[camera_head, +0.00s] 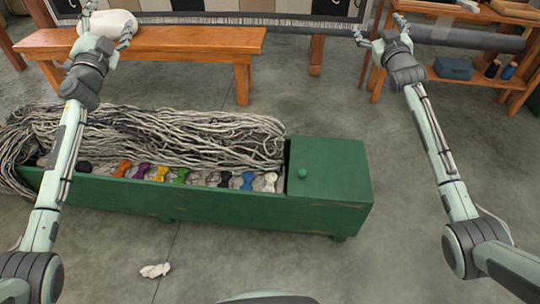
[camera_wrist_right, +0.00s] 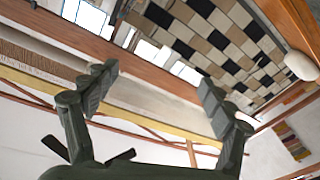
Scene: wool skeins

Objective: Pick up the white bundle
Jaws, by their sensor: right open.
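A small white bundle (camera_head: 270,182) lies at the right end of a row of coloured bundles in the long green trough (camera_head: 200,205). A crumpled white piece (camera_head: 155,270) lies on the floor in front of the trough. My left gripper (camera_head: 109,20) is raised, its fingers spread, and overlaps a white roll (camera_head: 92,24) on the bench in the picture; I cannot tell if they touch. My right gripper (camera_head: 381,28) is open and empty, high at the upper right, well away from the bundles. It also shows open in the right wrist view (camera_wrist_right: 158,80).
Grey strands (camera_head: 190,135) fill the back of the trough. A green lidded box (camera_head: 330,165) closes its right end. A wooden bench (camera_head: 190,42) stands behind, and a shelf (camera_head: 455,85) at the upper right. Floor between box and right arm is clear.

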